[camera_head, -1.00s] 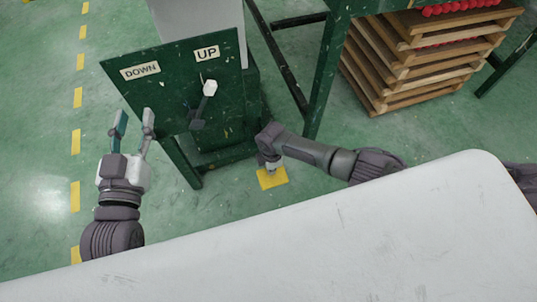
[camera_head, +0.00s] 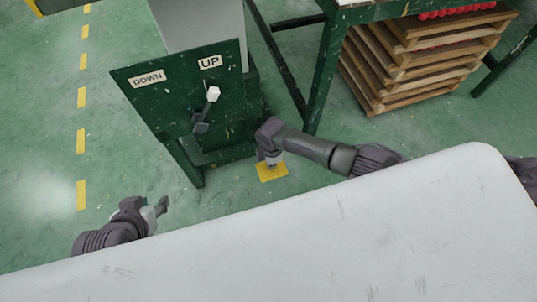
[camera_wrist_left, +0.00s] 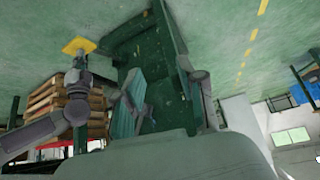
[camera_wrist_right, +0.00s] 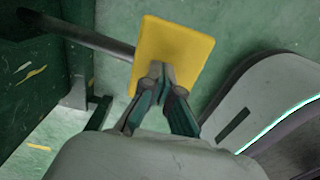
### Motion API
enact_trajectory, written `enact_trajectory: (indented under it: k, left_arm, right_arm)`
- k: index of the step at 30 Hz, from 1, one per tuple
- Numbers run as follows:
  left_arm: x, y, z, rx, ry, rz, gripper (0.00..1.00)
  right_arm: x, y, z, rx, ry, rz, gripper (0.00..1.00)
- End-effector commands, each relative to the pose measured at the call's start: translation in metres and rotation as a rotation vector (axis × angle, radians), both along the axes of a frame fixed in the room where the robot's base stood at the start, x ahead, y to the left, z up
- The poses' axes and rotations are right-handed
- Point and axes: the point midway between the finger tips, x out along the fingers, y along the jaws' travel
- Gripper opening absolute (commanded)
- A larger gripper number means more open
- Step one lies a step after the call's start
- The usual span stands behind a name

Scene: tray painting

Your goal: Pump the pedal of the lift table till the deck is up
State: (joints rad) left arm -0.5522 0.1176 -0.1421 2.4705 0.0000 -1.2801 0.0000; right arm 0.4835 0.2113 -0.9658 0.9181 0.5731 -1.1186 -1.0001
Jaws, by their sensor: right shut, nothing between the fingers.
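The yellow pedal (camera_head: 272,172) lies low beside the foot of the green lift table stand. It also shows in the right wrist view (camera_wrist_right: 178,42), on a dark bar. My right gripper (camera_head: 270,160) is shut and empty, pointing down at the pedal; its fingertips (camera_wrist_right: 161,72) overlap the pedal's near part, but contact is hard to tell. The green panel (camera_head: 160,105) has DOWN and UP labels, and its lever (camera_head: 207,108) tilts toward UP. My left gripper (camera_head: 160,205) is open and empty, low left of the panel; its fingers show apart in the left wrist view (camera_wrist_left: 168,98). The deck is not clearly identifiable.
A dark slab with a yellow edge (camera_head: 35,8) shows at the top left. A green workbench (camera_head: 325,70) and stacked wooden pallets (camera_head: 400,70) stand at the right. Green floor (camera_head: 50,140) with yellow dashes lies free at the left.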

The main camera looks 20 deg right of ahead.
Motion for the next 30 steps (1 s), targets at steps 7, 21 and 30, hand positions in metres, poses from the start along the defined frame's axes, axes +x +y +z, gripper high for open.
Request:
enact_trajectory:
  k: [7, 21, 30]
  left_arm:
    - [-0.042, 0.014, 0.001, 0.045, 0.215, 0.018, 0.4]
    - [-0.06, 0.019, -0.011, 0.066, 0.323, 0.025, 0.4]
    - [-0.048, 0.016, -0.056, 0.067, 0.347, 0.02, 0.4]
  right_arm:
    - [-0.001, 0.0, 0.024, 0.0, 0.001, 0.0, 0.0]
    - [0.0, 0.0, 0.033, 0.0, 0.0, 0.0, 0.0]
    - [0.0, 0.0, 0.055, 0.001, 0.001, 0.0, 0.0]
